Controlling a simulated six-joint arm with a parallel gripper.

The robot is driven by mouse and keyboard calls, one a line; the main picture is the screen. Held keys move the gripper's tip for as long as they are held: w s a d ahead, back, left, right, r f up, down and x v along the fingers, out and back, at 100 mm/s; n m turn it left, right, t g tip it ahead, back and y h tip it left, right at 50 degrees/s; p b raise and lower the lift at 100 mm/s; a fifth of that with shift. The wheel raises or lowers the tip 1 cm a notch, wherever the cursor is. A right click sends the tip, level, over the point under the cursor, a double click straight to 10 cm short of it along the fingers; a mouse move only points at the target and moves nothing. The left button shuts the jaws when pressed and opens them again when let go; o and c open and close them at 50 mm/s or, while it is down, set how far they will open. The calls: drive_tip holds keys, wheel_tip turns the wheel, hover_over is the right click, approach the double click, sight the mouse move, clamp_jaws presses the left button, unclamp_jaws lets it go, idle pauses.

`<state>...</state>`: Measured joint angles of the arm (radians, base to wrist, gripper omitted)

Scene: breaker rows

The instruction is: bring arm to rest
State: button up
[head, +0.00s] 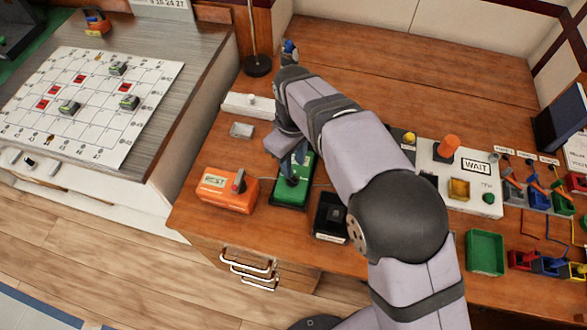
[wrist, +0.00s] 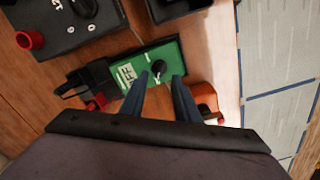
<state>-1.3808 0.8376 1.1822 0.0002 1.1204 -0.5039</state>
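My gripper (head: 294,166) points down over the green box (head: 288,197) near the table's front edge. In the wrist view my gripper's two dark fingers (wrist: 158,84) are apart with nothing between them. The green box (wrist: 140,65) shows there with a white label and a round black knob (wrist: 158,67) just ahead of the fingertips. I cannot tell whether the fingers touch the knob. An orange box (head: 225,191) whose label seems to read REST stands to the left, with a lever on top. It shows partly behind the right finger in the wrist view (wrist: 207,96).
A black box (head: 329,217) stands right of the green box. A white board (head: 90,100) with small blocks lies on the left cabinet. The back of the table is mostly clear.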

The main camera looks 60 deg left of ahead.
drive_tip(key=shift+r, duration=0.75)
drive_tip(key=shift+w, duration=0.1)
drive_tip(key=w+d+r+m, duration=0.2)
drive_tip(key=w+d+m, duration=0.3)
drive_tip(key=w+d, duration=0.6)
drive_tip(key=w+d+r+m, duration=0.2)
drive_tip(key=w+d+m, duration=0.3)
drive_tip(key=w+d, duration=0.6)
drive_tip(key=s+d+m+p, duration=0.15)
drive_tip(key=d+m, duration=0.35)
drive_tip(key=d, duration=1.3)
drive_tip(key=s+d+f+m, duration=0.2)
drive_tip(key=s+d+m, duration=0.4)
drive_tip(key=d, duration=0.6)
drive_tip(key=s, duration=0.2)
drive_tip(key=shift+s+d+m, duration=0.2)
drive_tip(key=shift+s+m, duration=0.1)
drive_tip(key=shift+s, duration=0.1)
